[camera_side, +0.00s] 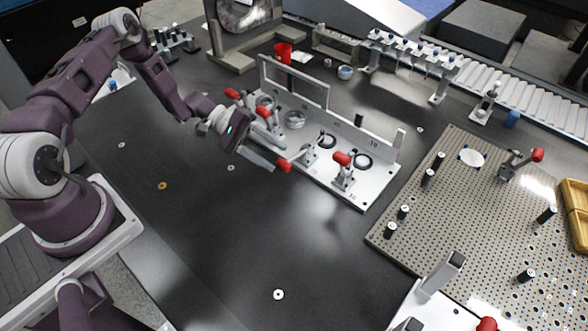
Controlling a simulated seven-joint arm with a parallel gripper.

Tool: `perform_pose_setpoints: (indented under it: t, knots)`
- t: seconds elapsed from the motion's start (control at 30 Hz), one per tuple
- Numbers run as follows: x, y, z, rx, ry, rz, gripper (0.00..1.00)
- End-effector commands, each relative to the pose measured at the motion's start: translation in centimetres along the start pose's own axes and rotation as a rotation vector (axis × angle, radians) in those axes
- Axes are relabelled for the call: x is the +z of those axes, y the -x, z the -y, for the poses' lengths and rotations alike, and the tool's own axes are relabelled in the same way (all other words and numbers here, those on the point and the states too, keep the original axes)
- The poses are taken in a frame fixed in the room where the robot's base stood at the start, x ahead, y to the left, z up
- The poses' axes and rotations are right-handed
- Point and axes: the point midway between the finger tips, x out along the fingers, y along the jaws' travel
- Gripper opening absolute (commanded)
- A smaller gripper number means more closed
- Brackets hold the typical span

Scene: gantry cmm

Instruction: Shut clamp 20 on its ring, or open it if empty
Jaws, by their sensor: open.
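The white clamp fixture (378,193) stands in the middle of the table, with several red-handled toggle clamps. Its number labels are too small to tell surely which clamp is 20. One clamp (308,153) has its handle lowered toward the front left, with a red grip (284,166). My gripper (278,157) is open, with its fingers close to that red grip; contact cannot be told. The right-hand clamp (343,179) has its red tip upright. A metal ring (294,119) lies in a back-left seat. Dark circular seats (362,161) show at the right; the left clamps are partly hidden.
A perforated plate (455,220) with black posts and a red-tipped clamp lies to the right.

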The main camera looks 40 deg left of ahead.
Motion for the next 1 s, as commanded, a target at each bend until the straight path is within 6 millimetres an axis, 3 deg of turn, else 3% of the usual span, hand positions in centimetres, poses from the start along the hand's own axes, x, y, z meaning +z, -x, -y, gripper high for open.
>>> perform_pose_setpoints:
  t: [0.1,0.2,0.6,0.9,1.0]
  knots:
    - [-2.0,-0.6,2.5,0.109,0.044,-0.03,0.47]
    - [-3.4,-0.3,2.8,0.148,-0.015,-0.052,0.47]
    - [-3.7,-6.5,1.8,0.149,-0.028,-0.053,0.47]
    - [-3.8,-7.0,1.7,0.149,-0.028,-0.053,0.47]
    - [-3.8,-7.0,1.7,0.149,-0.028,-0.053,0.27]
